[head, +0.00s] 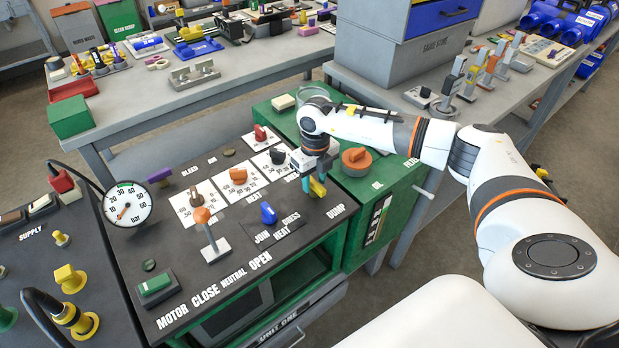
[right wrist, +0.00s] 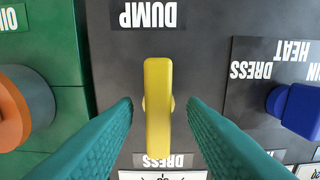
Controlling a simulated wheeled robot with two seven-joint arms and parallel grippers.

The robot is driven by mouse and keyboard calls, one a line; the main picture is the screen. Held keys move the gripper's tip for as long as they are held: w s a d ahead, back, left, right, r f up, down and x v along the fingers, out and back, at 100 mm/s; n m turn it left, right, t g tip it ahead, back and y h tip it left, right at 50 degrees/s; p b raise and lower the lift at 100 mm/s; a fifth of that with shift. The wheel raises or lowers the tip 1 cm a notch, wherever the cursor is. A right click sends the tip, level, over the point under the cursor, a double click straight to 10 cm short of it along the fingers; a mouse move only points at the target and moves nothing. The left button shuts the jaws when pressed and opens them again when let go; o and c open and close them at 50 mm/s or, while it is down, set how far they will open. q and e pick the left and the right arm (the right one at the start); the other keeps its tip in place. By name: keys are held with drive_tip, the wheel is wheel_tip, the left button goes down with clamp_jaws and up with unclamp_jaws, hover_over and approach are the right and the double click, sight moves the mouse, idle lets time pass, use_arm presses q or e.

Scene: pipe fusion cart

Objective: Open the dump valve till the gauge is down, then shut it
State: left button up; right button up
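The dump valve's yellow lever (right wrist: 157,100) stands beside the DUMP label on the dark panel; it also shows in the head view (head: 318,188), partly behind my gripper. In the right wrist view it lies lengthwise between the two teal fingers of my right gripper (right wrist: 159,108). A gap shows on each side, so the fingers are open around it, not gripping. In the head view my right gripper (head: 313,178) points down at the panel's right corner. The round gauge (head: 127,204) stands at the left; its red needle points to the lower left. My left gripper is not in view.
The blue knob (head: 268,213) and orange knob (head: 238,176) sit left of the lever. The orange OIL knob (head: 356,160) on the green box (head: 388,174) is close on the right.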

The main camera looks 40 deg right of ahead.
drive_tip(key=shift+c, duration=0.4)
drive_tip(key=shift+s, duration=0.1)
drive_tip(key=c, duration=0.6)
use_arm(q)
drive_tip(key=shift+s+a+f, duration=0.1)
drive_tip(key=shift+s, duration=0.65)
use_arm(e)
clamp_jaws()
